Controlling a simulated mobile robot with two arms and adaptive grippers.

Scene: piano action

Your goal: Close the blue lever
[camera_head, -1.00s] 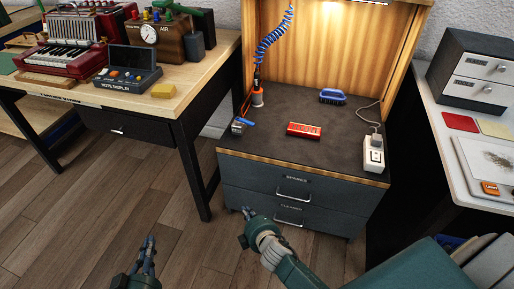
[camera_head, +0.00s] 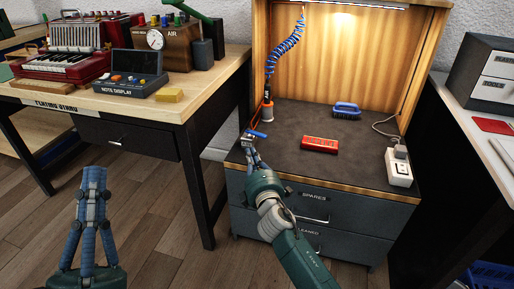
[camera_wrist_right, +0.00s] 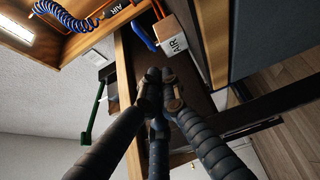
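The blue lever (camera_head: 257,134) sits on a small grey valve box (camera_head: 246,141) at the left front edge of the bench. In the right wrist view the lever (camera_wrist_right: 142,36) slants beside a white box marked AIR (camera_wrist_right: 176,47). My right gripper (camera_head: 251,157) is just in front of the valve and partly covers it. In its wrist view the fingertips (camera_wrist_right: 160,76) are close together with nothing between them, and a gap shows between them and the lever. My left gripper (camera_head: 95,172) is upright over the floor at lower left, fingertips together and empty.
An orange-based air tool (camera_head: 266,112) with a coiled blue hose stands behind the valve. Another table (camera_head: 200,100) stands at left.

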